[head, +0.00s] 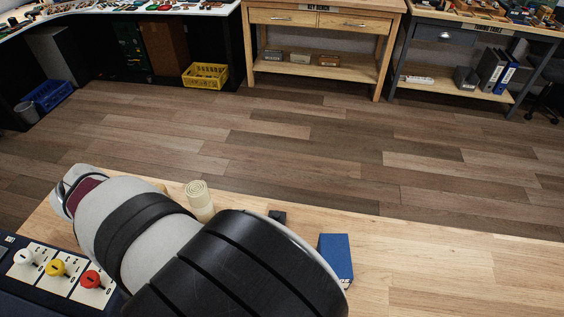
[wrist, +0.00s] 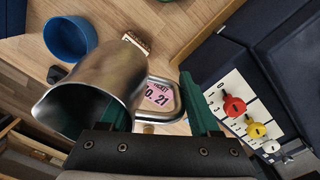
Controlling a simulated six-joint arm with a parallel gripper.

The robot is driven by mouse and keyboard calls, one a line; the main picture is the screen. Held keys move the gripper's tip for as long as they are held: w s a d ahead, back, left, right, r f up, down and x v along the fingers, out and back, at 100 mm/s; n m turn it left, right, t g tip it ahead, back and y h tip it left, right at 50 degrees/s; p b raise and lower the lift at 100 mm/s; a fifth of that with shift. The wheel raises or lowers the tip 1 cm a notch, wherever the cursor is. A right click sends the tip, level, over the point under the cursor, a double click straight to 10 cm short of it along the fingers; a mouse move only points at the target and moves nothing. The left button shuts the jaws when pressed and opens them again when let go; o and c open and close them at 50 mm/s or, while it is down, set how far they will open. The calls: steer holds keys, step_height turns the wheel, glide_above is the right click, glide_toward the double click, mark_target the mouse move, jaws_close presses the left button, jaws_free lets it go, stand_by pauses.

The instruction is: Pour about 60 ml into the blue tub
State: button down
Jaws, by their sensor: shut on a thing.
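A metal jug (wrist: 105,75) with a loop handle (wrist: 177,92) fills the left middle of the wrist view. Its dark mouth faces the lower left of that picture, and I cannot see any liquid in it. My gripper (wrist: 160,112), with green fingers, is shut on the jug, with the handle between the fingers. The left finger is partly hidden by the jug. The blue tub (wrist: 70,38) is on the wooden bench beyond the jug, at the upper left of the wrist view. Only part of its inside shows. In the head view my arm hides the gripper, jug and tub.
A panel with red (wrist: 234,106), yellow and white knobs is right of the jug. A pink ticket (wrist: 158,95) shows through the handle. In the head view a cream roll (head: 199,200) and a blue box (head: 336,257) are on the bench (head: 450,265), clear at right.

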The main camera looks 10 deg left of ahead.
step_height(320, 180, down, 9)
steer(key=shift+f, duration=0.2)
steer(key=shift+d, duration=0.1)
steer(key=w+d+r+g+y, duration=0.1)
steer(key=y, duration=0.1)
steer(key=w+d+r+g+y, duration=0.1)
steer(key=d+r+g+y, duration=0.1)
steer(key=w+d+r+g+y, duration=0.1)
steer(key=r+g+y, duration=0.1)
steer(key=y, duration=0.1)
steer(key=shift+w+d, duration=0.2)
steer(key=shift+d, duration=0.1)
steer(key=shift+w+d+r+g+y, duration=0.2)
steer(key=shift+g+y, duration=0.15)
steer(key=shift+y, duration=0.2)
steer(key=shift+w+d+r+g+y, duration=0.1)
steer(key=shift+d+g+y, duration=0.1)
steer(key=shift+g+y, duration=0.25)
steer(key=shift+w+d+g+y, duration=0.2)
steer(key=shift+d+g+y, duration=0.2)
steer(key=shift+y, duration=0.3)
steer(key=shift+w+d+g+y+b, duration=0.35)
steer(key=shift+g+y+b, duration=0.2)
steer(key=shift+y, duration=0.25)
stand_by(0.7)
